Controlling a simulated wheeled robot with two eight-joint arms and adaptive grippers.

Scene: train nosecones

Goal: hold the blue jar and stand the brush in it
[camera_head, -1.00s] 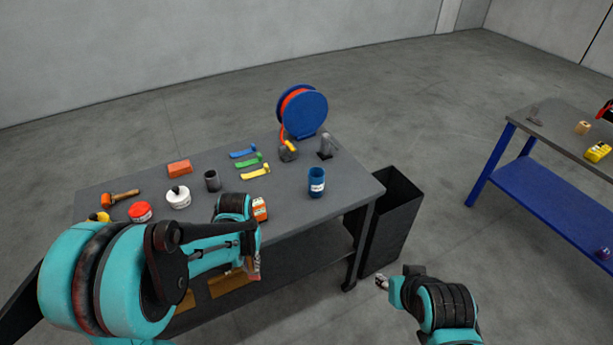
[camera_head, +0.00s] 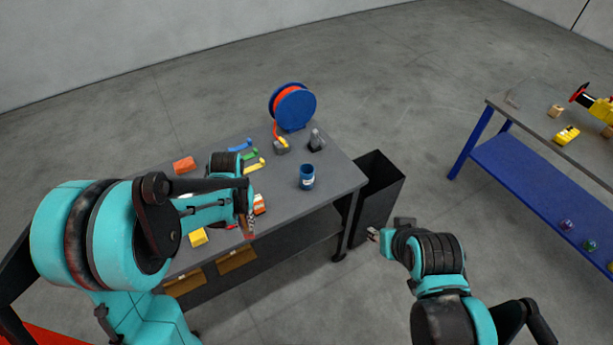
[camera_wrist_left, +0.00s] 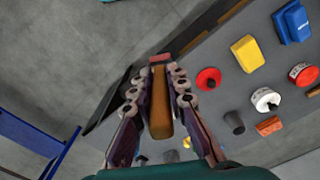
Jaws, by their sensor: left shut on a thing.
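The blue jar (camera_head: 307,178) stands upright on the grey table, near its right end, with a pale label on its front. My left gripper (camera_head: 249,226) is at the table's front edge, left of the jar and apart from it. In the left wrist view my left gripper (camera_wrist_left: 162,88) is shut on a brown bar-like thing with a reddish end, which looks like the brush (camera_wrist_left: 160,112). The brush's far end is hard to make out. My right gripper (camera_head: 374,236) is in front of the black bin, away from the jar; its finger opening is too small to tell.
A blue reel (camera_head: 293,106) stands at the table's back. Blue, green and yellow tools and a grey object (camera_head: 316,140) lie behind the jar. A black bin (camera_head: 378,190) stands at the table's right. A second table (camera_head: 540,150) is far right. My left arm hides the table's left part.

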